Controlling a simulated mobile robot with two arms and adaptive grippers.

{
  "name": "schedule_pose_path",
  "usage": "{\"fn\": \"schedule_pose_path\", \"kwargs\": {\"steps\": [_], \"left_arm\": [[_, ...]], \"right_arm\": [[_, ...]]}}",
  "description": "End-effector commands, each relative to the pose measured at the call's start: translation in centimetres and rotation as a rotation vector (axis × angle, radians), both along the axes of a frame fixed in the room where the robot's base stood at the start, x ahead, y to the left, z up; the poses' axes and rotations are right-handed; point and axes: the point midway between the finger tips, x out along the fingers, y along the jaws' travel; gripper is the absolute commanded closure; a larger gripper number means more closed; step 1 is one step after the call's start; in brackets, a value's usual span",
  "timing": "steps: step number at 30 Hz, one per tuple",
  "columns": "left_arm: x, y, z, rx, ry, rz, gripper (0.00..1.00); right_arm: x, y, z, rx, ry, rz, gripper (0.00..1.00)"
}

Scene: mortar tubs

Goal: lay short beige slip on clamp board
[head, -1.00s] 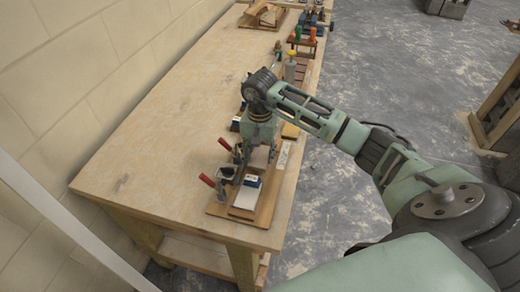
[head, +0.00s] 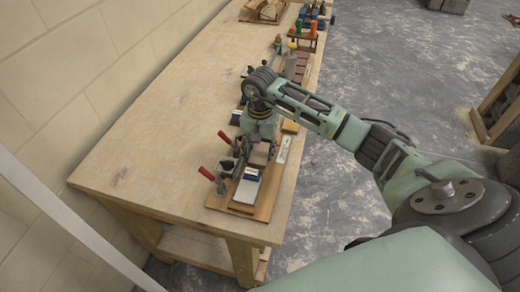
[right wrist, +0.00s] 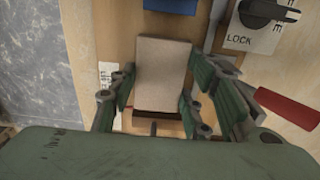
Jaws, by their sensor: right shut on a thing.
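The short beige slip (right wrist: 163,75) is a flat, pale block between the fingers of my right gripper (right wrist: 157,92) in the right wrist view. The gripper is shut on it. In the head view my right gripper (head: 257,147) is low over the far end of the wooden clamp board (head: 262,209), with the slip (head: 260,154) at its fingertips. Whether the slip touches the board is unclear. The board also shows in the right wrist view (right wrist: 115,40). My left gripper is out of view.
Red-handled clamps (head: 222,180) line the board's left side. A white block with a blue part (head: 247,188) lies on the board's near end. A white labelled strip (head: 283,150) is to the right. Other tools stand farther along the workbench (head: 150,140), whose left part is bare.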

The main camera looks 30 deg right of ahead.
Motion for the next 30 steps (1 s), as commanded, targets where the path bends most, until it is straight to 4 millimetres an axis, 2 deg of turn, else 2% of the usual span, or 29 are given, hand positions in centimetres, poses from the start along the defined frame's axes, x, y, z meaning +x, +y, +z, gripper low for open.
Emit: {"fn": "schedule_pose_path", "kwargs": {"steps": [4, 5, 11, 23, 26, 30], "left_arm": [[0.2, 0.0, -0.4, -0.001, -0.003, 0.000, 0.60], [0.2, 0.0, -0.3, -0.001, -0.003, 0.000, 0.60], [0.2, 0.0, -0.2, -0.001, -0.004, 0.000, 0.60], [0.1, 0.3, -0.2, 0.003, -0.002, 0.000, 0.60], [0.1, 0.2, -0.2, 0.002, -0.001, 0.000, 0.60], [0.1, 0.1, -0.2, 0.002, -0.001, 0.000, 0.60]], "right_arm": [[0.0, 0.0, -0.3, 0.000, -0.001, 0.000, 0.93], [0.0, 0.0, -0.2, 0.000, -0.001, 0.000, 0.53], [0.0, 0.0, -0.2, 0.001, -0.001, 0.000, 0.36], [0.2, 0.0, 0.2, 0.002, -0.005, 0.000, 0.34], [0.3, 0.0, 1.5, 0.002, -0.008, 0.000, 0.34], [0.4, -0.2, 4.5, 0.000, -0.015, -0.003, 0.34]]}}
